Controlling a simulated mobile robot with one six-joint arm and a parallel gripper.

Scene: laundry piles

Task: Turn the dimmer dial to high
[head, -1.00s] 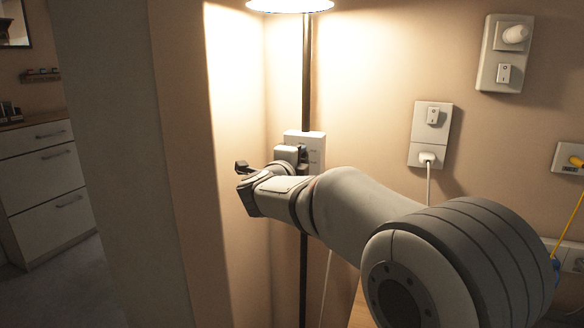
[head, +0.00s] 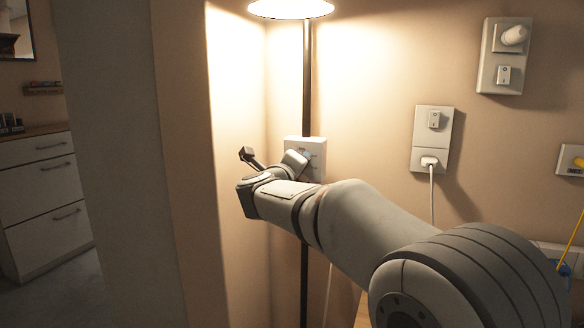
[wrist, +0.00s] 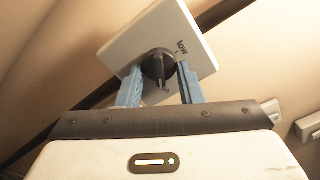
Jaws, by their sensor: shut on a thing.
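The dimmer is a white square wall plate (head: 318,147) with a dark round dial (wrist: 157,64). In the wrist view the plate (wrist: 146,38) looks tilted, with the word "low" printed to the right of the dial. My gripper (wrist: 160,73) has its two blue fingers on either side of the dial and is shut on it. In the head view my gripper (head: 302,160) is at the front of the plate and hides the dial. The dial's pointer mark and any "high" label cannot be made out.
A lit lamp (head: 291,8) on a dark pole (head: 307,75) stands close to the plate. Switch and socket plates (head: 432,128) are on the wall to the right, one with a white cord (head: 432,195). A wall edge (head: 180,150) stands close on the left.

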